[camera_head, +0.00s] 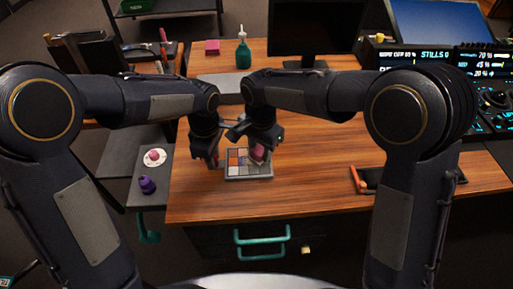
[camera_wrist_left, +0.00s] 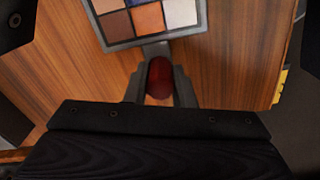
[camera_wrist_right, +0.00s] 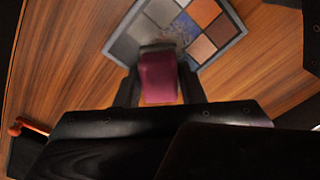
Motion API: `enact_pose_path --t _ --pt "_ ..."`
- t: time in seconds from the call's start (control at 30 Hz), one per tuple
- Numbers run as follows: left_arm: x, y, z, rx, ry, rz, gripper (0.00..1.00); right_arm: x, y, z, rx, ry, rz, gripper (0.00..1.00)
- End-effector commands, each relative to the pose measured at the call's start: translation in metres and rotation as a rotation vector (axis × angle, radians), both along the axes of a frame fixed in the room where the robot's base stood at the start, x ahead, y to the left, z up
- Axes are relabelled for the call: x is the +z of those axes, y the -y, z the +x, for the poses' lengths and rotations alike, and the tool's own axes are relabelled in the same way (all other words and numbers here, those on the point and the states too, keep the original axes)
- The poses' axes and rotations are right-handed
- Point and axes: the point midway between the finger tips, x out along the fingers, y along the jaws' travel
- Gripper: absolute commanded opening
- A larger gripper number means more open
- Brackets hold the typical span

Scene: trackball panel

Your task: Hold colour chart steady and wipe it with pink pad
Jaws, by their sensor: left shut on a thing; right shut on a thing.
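The colour chart (camera_head: 237,171), a grey-framed board with coloured and grey squares, lies flat near the desk's front edge. It also shows in the left wrist view (camera_wrist_left: 148,19) and right wrist view (camera_wrist_right: 202,49). My left gripper (camera_head: 214,161) is shut on a dark red grip (camera_wrist_left: 160,77) at the chart's left edge, where a grey tab meets the frame. My right gripper (camera_head: 259,149) is shut on the pink pad (camera_wrist_right: 158,76) over the chart's upper right part. Whether the pad touches the chart is unclear.
The wooden desk (camera_head: 300,190) is clear right of the chart up to a dark tray (camera_head: 400,177) with an orange-handled tool (camera_head: 358,180). A monitor (camera_head: 316,28), green bottle (camera_head: 243,53) and pink block (camera_head: 212,47) stand behind. A purple item (camera_head: 147,184) sits on the left side shelf.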

Motion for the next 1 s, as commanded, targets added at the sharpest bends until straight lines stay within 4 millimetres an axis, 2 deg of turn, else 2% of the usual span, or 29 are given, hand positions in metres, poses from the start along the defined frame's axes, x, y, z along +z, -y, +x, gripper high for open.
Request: enact_pose_path --t 0.03,0.33,0.8,1.0 --pt "0.001 -0.006 0.006 0.043 0.009 -0.002 0.0 0.0 -0.002 -0.007 0.013 -0.014 -0.002 0.14" --pt "0.0 -0.012 0.007 0.055 0.008 0.004 0.0 0.003 0.001 -0.008 0.018 -0.017 -0.007 0.14" --pt "0.0 -0.009 0.004 0.039 0.004 0.004 0.0 0.049 0.003 -0.004 0.01 -0.008 -0.006 0.14" --pt "0.0 -0.009 0.004 0.037 0.004 0.004 0.0 0.06 0.003 -0.003 0.008 -0.009 -0.007 0.14"
